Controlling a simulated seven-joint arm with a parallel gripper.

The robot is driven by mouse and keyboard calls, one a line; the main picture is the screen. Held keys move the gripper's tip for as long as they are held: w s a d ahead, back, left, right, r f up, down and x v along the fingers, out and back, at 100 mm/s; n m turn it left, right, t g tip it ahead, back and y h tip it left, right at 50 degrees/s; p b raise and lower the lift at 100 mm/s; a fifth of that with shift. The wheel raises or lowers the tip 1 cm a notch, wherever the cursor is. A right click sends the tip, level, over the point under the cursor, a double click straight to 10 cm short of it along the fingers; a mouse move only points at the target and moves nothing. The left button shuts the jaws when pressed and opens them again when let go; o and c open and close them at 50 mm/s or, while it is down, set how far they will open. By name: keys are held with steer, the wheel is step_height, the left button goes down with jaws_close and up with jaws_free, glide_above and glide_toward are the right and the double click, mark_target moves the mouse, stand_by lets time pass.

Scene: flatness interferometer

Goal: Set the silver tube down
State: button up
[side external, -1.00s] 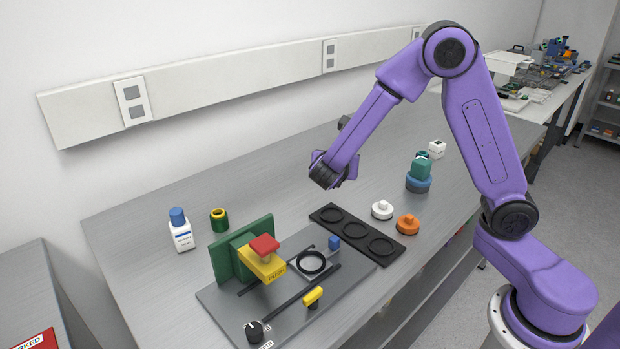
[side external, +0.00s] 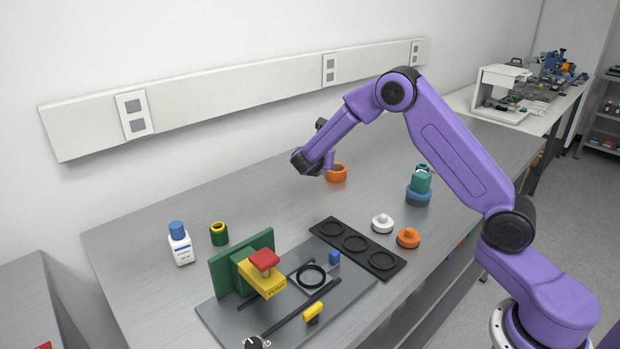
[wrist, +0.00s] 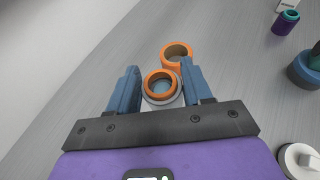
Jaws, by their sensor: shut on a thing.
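The silver tube (wrist: 163,100) shows in the wrist view as a pale round piece with an orange ring-shaped rim at its top. It sits between the two blue fingers of my gripper (wrist: 160,86), which is shut on it. In the side view my gripper (side external: 312,166) is over the back part of the bench, left of an orange ring-shaped piece (side external: 337,174). The tube cannot be made out there, and I cannot tell whether it touches the bench. The orange piece also shows in the wrist view (wrist: 176,50), just beyond the tube.
A bottle (side external: 180,245) and the push-button fixture (side external: 262,275) stand left.

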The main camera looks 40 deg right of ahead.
steer(key=w+f, duration=0.1)
steer(key=f, duration=0.1)
steer(key=w+f, duration=0.3)
steer(key=w, duration=0.1)
steer(key=shift+d+f, duration=0.4)
steer(key=shift+f, duration=1.65)
steer(key=shift+f, duration=0.1)
steer(key=o, duration=1.1)
steer(key=shift+c, duration=0.2)
steer(key=v, duration=1.2)
